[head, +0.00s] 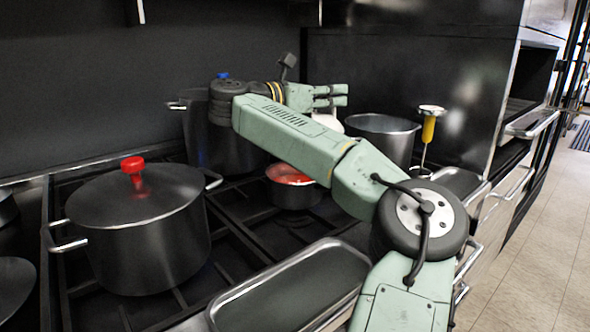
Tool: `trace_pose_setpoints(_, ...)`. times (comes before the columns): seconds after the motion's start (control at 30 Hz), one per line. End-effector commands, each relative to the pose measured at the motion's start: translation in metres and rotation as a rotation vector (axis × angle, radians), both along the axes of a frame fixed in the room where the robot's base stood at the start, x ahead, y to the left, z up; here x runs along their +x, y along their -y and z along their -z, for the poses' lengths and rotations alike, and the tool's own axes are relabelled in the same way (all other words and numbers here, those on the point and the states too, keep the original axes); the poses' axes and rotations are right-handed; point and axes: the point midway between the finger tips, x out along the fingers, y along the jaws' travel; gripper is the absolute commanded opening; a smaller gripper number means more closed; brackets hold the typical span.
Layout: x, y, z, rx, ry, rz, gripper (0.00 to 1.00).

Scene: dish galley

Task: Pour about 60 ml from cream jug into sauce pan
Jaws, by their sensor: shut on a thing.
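The cream jug (328,122) is a small white vessel, mostly hidden behind my arm and below the gripper fingers. My gripper (338,96) is shut on it and holds it up behind and to the right of the sauce pan. The sauce pan (288,195) is a small dark pan with red sauce in it, standing on the stove grate. My forearm covers part of its right side. The jug's spout, its tilt and any cream stream cannot be made out.
A large lidded pot (150,240) with a red knob stands at left. A tall dark pot (215,140) stands behind the sauce pan. An open steel pot (390,140) and a yellow-handled utensil (428,130) are at right. An empty metal tray (290,290) lies in front.

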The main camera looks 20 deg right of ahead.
Motion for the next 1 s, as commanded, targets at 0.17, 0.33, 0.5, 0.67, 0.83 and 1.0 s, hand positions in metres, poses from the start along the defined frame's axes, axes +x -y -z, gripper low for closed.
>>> trace_pose_setpoints(0.17, -0.001, -0.004, -0.001, -0.041, 0.010, -0.001, 0.00)
trace_pose_setpoints(0.33, -0.001, -0.007, -0.004, -0.083, 0.019, 0.000, 0.00)
trace_pose_setpoints(0.5, -0.002, -0.010, -0.009, -0.107, 0.024, 0.000, 0.00)
trace_pose_setpoints(0.67, -0.002, -0.011, -0.011, -0.116, 0.026, 0.000, 0.00)
trace_pose_setpoints(0.83, -0.002, -0.012, -0.011, -0.126, 0.029, 0.000, 0.00)
trace_pose_setpoints(1.0, -0.003, -0.013, -0.012, -0.135, 0.031, 0.000, 0.00)
